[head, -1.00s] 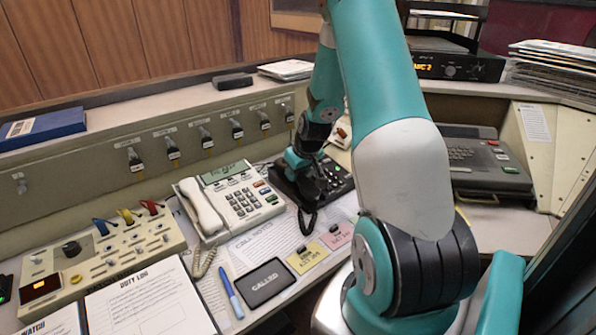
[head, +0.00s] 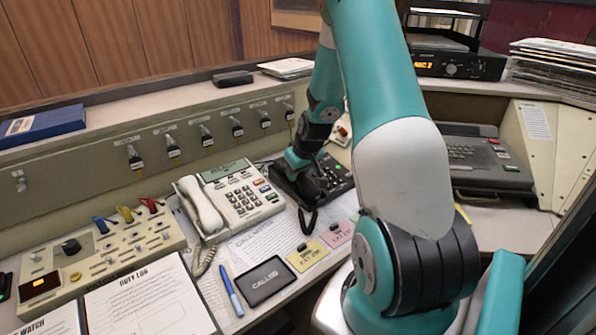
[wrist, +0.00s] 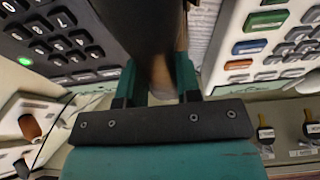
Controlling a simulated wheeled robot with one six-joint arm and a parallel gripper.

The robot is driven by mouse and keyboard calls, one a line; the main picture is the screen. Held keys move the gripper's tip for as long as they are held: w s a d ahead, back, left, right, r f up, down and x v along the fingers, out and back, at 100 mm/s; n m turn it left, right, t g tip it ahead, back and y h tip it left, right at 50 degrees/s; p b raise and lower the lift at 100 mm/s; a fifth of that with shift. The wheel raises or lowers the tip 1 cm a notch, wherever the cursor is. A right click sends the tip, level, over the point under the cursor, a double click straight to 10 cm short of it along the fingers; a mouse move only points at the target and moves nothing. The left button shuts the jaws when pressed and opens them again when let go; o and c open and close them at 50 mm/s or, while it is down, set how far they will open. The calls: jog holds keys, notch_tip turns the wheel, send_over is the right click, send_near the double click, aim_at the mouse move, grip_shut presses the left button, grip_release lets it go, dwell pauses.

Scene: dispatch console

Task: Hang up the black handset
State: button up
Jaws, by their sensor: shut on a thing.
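The black phone (head: 341,176) stands on the desk right of the white phone, its keypad facing up. It also shows at the left of the wrist view (wrist: 88,64). My gripper (head: 306,172) is over the left side of the black phone. In the wrist view its teal fingers (wrist: 154,82) are shut on the black handset (wrist: 146,30), which runs up between them. In the head view the handset (head: 313,188) is mostly hidden by my wrist and lies over the phone's left side. Whether it touches the cradle cannot be told. Its coiled cord hangs towards the desk.
The white phone (head: 240,203) with its own white handset (head: 201,208) is close on the left. Sticky notes (head: 307,254), a dark "CALLED" tablet (head: 266,281) and a blue pen (head: 231,290) lie in front. A panel with plugged cables (head: 205,140) rises behind.

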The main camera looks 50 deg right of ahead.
jog(key=shift+f, duration=0.35)
dwell(0.3)
jog(key=o, duration=1.6)
jog(key=shift+c, duration=0.2)
jog(key=shift+s+a+r+p, duration=0.1)
jog(key=shift+s+r+p, duration=0.05)
jog(key=shift+r+p, duration=0.9)
jog(key=shift+s+r+p, duration=0.15)
jog(key=shift+r+p, duration=0.5)
jog(key=shift+r, duration=0.65)
jog(key=shift+s+a+r+p, duration=0.1)
jog(key=shift+s+r+p, duration=0.05)
jog(key=shift+r+p, duration=0.9)
jog(key=shift+r, duration=0.1)
jog(key=shift+b, duration=0.3)
